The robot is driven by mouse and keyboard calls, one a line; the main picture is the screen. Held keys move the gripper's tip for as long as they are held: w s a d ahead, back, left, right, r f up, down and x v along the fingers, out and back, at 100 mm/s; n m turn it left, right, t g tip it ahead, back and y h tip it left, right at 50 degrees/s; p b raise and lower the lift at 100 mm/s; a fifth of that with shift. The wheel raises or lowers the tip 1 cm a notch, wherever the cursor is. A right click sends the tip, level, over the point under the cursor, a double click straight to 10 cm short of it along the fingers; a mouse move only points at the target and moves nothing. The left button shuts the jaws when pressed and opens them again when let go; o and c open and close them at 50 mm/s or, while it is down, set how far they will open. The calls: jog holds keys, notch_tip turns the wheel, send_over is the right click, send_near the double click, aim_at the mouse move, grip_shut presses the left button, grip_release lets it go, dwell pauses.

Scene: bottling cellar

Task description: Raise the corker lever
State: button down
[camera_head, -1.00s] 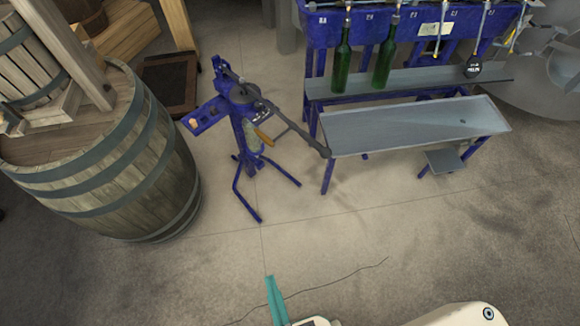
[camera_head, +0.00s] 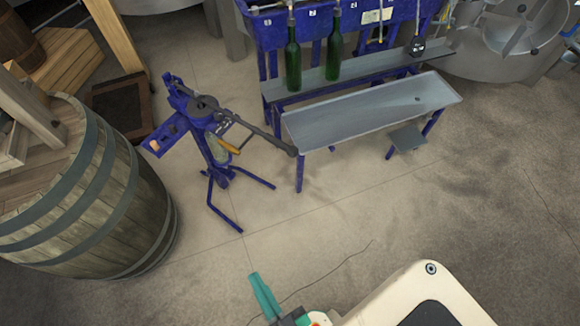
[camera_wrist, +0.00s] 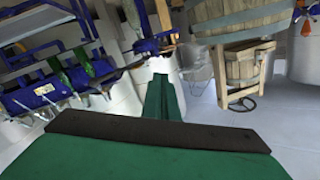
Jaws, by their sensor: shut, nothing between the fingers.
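The blue floor corker (camera_head: 216,158) stands on splayed legs at left centre in the head view. Its grey lever (camera_head: 266,133) slopes down to the right from the corker's head and ends in a dark knob near the corner of the filler's tray. A yellow-orange part (camera_head: 228,146) shows below the lever. My gripper (camera_head: 255,279) is at the bottom of the head view, with teal fingers shut and empty, well apart from the corker. In the wrist view the shut green fingers (camera_wrist: 164,90) point ahead; I cannot make out the lever there for certain.
A blue bottle filler (camera_head: 270,32) with two green bottles and a grey tray (camera_head: 375,110) stands right of the corker. A large barrel (camera_head: 90,190) stands left of it. The floor between my gripper and the corker is clear. A wooden press (camera_wrist: 240,65) shows in the wrist view.

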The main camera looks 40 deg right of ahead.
jog(key=w+d+f+n+g+h, duration=0.1)
jog(key=w+d+f+n+h, duration=0.3)
jog(key=n, duration=0.7)
jog(key=w+d+f+n+g+h, duration=0.1)
jog(key=w+d+f+n+h, duration=0.3)
jog(key=w+d+n+h, duration=0.4)
jog(key=w+d+f+n+g+h, duration=0.1)
jog(key=w+d+f+n+h, duration=0.2)
jog(key=n, duration=1.2)
jog(key=shift+w+d+f+g+h, duration=0.4)
jog(key=shift+w+d+h, duration=1.45)
jog(key=shift+d+h, duration=0.55)
jog(key=a+r+x, duration=0.1)
jog(key=r+x, duration=0.1)
jog(key=x, duration=1)
jog(key=shift+r, duration=0.3)
jog(key=shift+w+a, duration=0.1)
